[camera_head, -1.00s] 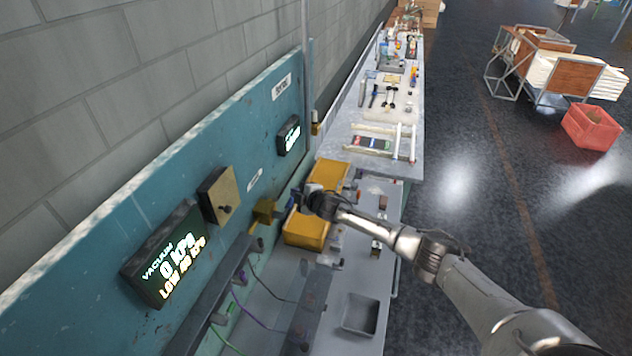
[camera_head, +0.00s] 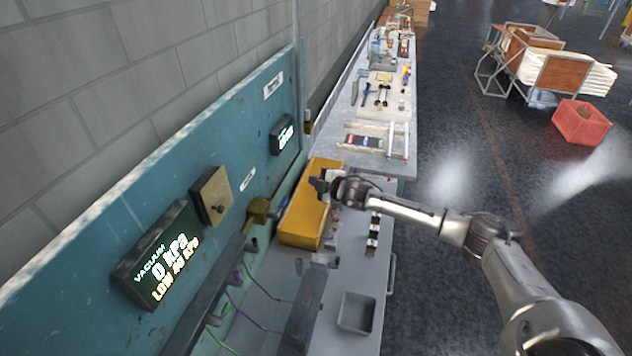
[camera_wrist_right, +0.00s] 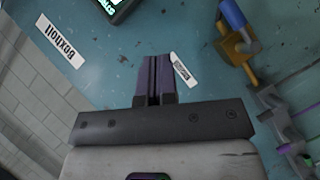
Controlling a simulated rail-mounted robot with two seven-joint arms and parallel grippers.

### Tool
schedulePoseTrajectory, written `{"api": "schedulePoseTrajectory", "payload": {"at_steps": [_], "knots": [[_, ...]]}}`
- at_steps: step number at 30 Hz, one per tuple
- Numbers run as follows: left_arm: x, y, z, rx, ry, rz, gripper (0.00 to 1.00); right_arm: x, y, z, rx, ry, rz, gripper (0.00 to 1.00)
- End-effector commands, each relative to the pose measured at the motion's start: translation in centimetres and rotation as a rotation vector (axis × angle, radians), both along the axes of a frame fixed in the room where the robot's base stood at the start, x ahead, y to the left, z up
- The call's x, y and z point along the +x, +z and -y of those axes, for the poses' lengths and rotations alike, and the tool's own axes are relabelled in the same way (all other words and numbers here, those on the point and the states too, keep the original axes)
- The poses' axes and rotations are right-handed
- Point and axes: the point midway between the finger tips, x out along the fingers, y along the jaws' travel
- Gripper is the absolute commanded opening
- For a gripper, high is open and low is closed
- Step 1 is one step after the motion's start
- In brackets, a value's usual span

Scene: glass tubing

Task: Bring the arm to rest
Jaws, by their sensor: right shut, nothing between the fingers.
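My right arm comes in from the lower right in the head view. Its gripper (camera_head: 318,184) is above the yellow bin on the bench, pointing left toward the teal panel. In the right wrist view the two dark fingers (camera_wrist_right: 154,80) are together with nothing between them, and the teal panel (camera_wrist_right: 120,75) lies beyond them. My left gripper is in neither view.
A yellow bin (camera_head: 303,222) stands under the gripper. A small grey tray (camera_head: 357,312) sits at the bench front. The floor (camera_head: 450,150) right of the bench is open.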

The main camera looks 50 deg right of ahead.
Motion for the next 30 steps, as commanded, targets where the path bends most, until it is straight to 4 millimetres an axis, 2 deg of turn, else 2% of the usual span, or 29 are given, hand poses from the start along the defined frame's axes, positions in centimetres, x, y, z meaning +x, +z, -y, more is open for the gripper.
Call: {"api": "schedulePoseTrajectory", "payload": {"at_steps": [19,25,28,30], "knots": [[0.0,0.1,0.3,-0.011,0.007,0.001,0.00,-0.1,-0.2,0.3,0.015,-0.021,-0.011,0.00],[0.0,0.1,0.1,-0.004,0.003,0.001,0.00,-1.6,-2.0,2.9,0.005,-0.220,-0.147,0.00],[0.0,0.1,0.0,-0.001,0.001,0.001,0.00,-2.6,-1.7,2.2,-0.019,-0.317,-0.209,0.00],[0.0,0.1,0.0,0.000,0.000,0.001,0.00,-3.3,-0.4,1.1,-0.034,-0.373,-0.229,0.00]]}}
